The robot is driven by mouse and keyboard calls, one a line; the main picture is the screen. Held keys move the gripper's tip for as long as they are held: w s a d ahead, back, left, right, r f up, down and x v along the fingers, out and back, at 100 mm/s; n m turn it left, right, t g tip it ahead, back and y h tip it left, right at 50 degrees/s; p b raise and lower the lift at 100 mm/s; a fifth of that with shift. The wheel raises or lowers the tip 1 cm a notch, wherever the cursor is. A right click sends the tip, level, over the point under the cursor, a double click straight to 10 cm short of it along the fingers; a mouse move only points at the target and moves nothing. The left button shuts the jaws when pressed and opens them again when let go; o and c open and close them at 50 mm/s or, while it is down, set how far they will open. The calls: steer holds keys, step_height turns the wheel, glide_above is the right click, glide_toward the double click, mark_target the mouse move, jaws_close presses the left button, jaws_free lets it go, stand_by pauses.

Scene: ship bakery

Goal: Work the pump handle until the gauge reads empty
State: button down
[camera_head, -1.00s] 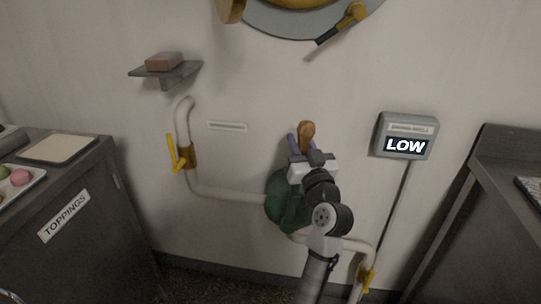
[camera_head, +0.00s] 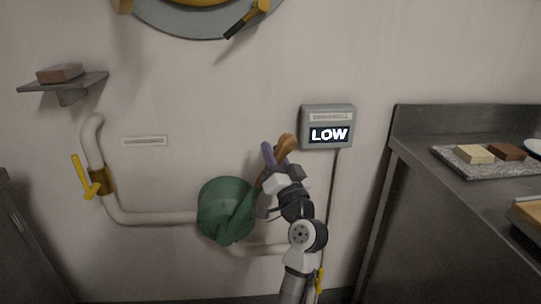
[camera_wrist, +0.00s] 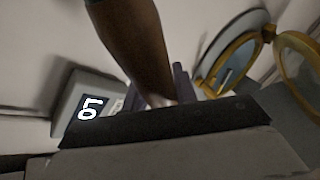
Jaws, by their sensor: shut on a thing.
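The gauge (camera_head: 329,126) is a grey box on the wall with a lit screen that reads LOW. It also shows sideways in the wrist view (camera_wrist: 84,108), partly cut off by my gripper. The green pump (camera_head: 224,210) is mounted on the wall, with white pipe on both sides. Its green lever slants up to the right and ends in a brown wooden pump handle (camera_head: 286,146), which looms large in the wrist view (camera_wrist: 137,42). My gripper (camera_head: 268,164) is shut on the handle below its top. My arm hides part of the pipe.
Yellow valve levers sit on the pipe at left (camera_head: 84,177) and low at right (camera_head: 319,280). A wall shelf (camera_head: 62,86) holds a brown block. A steel counter (camera_head: 400,150) with a tray of blocks (camera_head: 500,165) stands at right. A round porthole (camera_head: 200,22) is above.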

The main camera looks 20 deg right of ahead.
steer(key=shift+d+f, duration=0.2)
steer(key=c, duration=1.1)
jaws_free()
steer(key=shift+s+d, duration=0.1)
steer(key=shift+f, duration=0.1)
